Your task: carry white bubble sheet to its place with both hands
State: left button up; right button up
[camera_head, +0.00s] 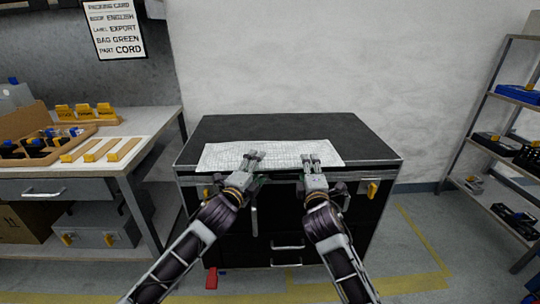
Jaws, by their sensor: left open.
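The white bubble sheet (281,150) lies flat on the black top of a cabinet (280,127), along its front edge. My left gripper (252,157) is open with its fingertips at the sheet's front part, left of the middle. My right gripper (311,159) reaches the sheet's front part, right of the middle. Its fingers are too small to tell whether they are open or shut. The grippers cover small parts of the sheet's front edge.
A workbench (165,130) on the left holds trays and yellow pieces. A packing card sign (116,29) hangs above it. A metal shelf (488,100) with blue and black bins stands on the right. The cabinet top behind the sheet is clear.

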aim_at(261, 149)
pick_arm(q)
jog(key=shift+x, duration=1.6)
pick_arm(e)
jog(key=shift+w, duration=1.6)
pick_arm(q)
jog(key=shift+c, duration=0.5)
pick_arm(e)
jog(key=shift+c, duration=0.3)
pick_arm(q)
jog(key=c, duration=0.5)
pick_arm(e)
jog(key=c, duration=0.5)
pick_arm(q)
jog(key=c, duration=0.5)
pick_arm(e)
jog(key=shift+c, duration=0.4)
pick_arm(q)
jog(key=shift+r+p, duration=0.25)
jog(key=shift+p, duration=0.05)
pick_arm(e)
jog(key=shift+r, duration=0.25)
